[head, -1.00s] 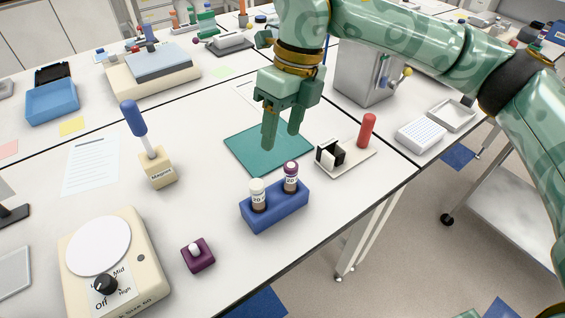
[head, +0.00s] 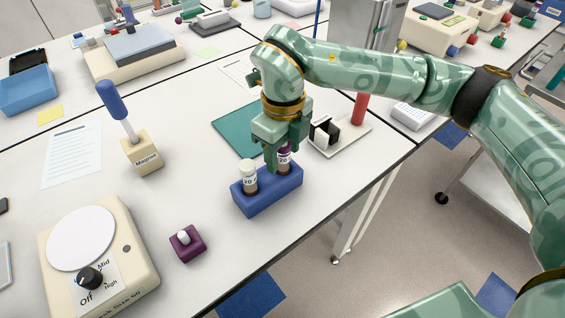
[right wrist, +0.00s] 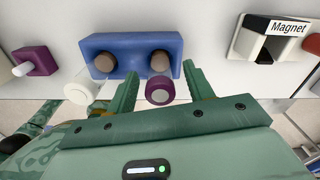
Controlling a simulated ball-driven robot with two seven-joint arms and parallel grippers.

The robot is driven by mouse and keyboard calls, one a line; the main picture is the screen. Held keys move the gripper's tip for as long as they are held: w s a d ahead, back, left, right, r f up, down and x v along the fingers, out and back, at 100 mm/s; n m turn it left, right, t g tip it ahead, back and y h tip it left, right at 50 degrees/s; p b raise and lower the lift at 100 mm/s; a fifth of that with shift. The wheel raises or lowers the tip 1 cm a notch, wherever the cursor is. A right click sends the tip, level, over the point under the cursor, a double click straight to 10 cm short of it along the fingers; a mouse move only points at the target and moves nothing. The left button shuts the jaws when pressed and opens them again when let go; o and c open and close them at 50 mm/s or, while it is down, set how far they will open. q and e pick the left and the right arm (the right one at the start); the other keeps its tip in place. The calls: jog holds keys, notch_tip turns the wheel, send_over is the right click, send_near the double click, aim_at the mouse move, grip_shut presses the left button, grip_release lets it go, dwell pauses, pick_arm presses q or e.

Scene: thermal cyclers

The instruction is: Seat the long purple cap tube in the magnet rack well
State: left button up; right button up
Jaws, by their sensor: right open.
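The purple cap tube (head: 284,157) stands upright in the right hole of a blue rack (head: 268,202), partly hidden by my right gripper (head: 279,160). In the right wrist view its purple cap (right wrist: 160,89) lies between the two open fingers (right wrist: 160,88), with a gap visible on each side. A white cap tube (head: 249,177) stands in the rack's left hole; it also shows in the right wrist view (right wrist: 80,92). The magnet rack (head: 323,131), black and white on a pale base, is behind and right of the blue rack. My left gripper is out of view.
A red-handled tool (head: 360,108) stands on the pale base. A teal mat (head: 235,130) lies behind the blue rack. A small purple block (head: 187,243) and a stirrer plate (head: 95,255) are left. The table edge is close on the right.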

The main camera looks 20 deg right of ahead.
notch_tip(320, 180, down, 2)
jog(key=shift+f, duration=0.2)
jog(key=c, duration=1.1)
jog(key=shift+o, duration=0.2)
jog(key=shift+r, duration=0.1)
